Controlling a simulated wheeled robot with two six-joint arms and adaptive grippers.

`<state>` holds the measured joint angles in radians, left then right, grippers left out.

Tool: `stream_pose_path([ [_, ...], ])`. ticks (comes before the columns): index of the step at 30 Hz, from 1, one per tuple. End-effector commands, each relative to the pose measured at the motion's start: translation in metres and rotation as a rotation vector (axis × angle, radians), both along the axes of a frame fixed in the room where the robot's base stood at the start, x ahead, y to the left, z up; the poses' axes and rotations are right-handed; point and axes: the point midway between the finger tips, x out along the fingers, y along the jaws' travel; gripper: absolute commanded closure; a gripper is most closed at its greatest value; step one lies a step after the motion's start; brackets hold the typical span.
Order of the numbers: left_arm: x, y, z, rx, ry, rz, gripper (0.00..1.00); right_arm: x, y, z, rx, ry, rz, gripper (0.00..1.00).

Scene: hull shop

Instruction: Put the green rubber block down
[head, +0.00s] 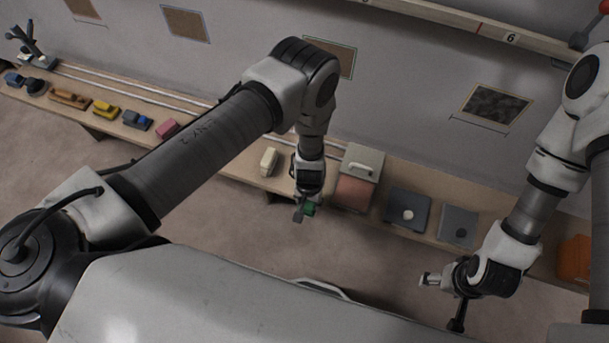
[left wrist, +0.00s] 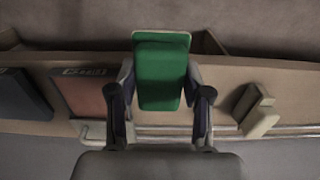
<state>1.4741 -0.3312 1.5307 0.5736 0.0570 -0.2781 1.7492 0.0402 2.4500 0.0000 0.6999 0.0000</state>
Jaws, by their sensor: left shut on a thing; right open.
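The green rubber block (left wrist: 161,75) is held between the two fingers of my left gripper (left wrist: 160,100) in the left wrist view. In the head view the block (head: 309,209) shows as a small green patch at the tip of my left gripper (head: 304,208), over the front edge of the long wooden bench (head: 226,163). I cannot tell how high above the bench it is. My right gripper (head: 430,280) is open, apart from the bench, at the lower right of the head view.
A cream block (head: 269,161) stands on the bench left of my left gripper. A box with a handle (head: 358,178) stands close on its right, then a dark panel (head: 407,210) and a grey panel (head: 458,225).

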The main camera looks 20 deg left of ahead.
Motion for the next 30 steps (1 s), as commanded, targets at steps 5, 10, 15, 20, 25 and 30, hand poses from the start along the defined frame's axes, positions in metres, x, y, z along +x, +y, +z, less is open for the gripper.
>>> stream_pose_path([
  [5,0.034,0.014,-0.020,0.000,-0.004,0.002,0.92,0.000,0.000,-0.070,0.000,0.000,0.000,0.26],
  [10,0.055,0.023,-0.022,0.001,-0.004,0.000,0.92,0.000,0.000,-0.117,0.000,-0.001,0.000,0.26],
  [15,0.077,0.033,-0.024,-0.001,-0.004,0.001,0.92,0.001,0.000,-0.165,0.000,-0.001,0.000,0.26],
  [20,0.098,0.041,-0.019,-0.002,-0.002,0.000,0.92,0.000,0.000,-0.192,0.000,-0.001,0.000,0.26],
  [25,0.102,0.044,-0.029,0.000,0.002,0.000,0.92,0.001,0.000,-0.208,0.000,-0.002,0.000,0.26],
  [30,0.102,0.043,-0.050,0.000,0.001,0.000,0.92,0.000,0.000,-0.229,0.000,0.000,0.000,0.26],
])
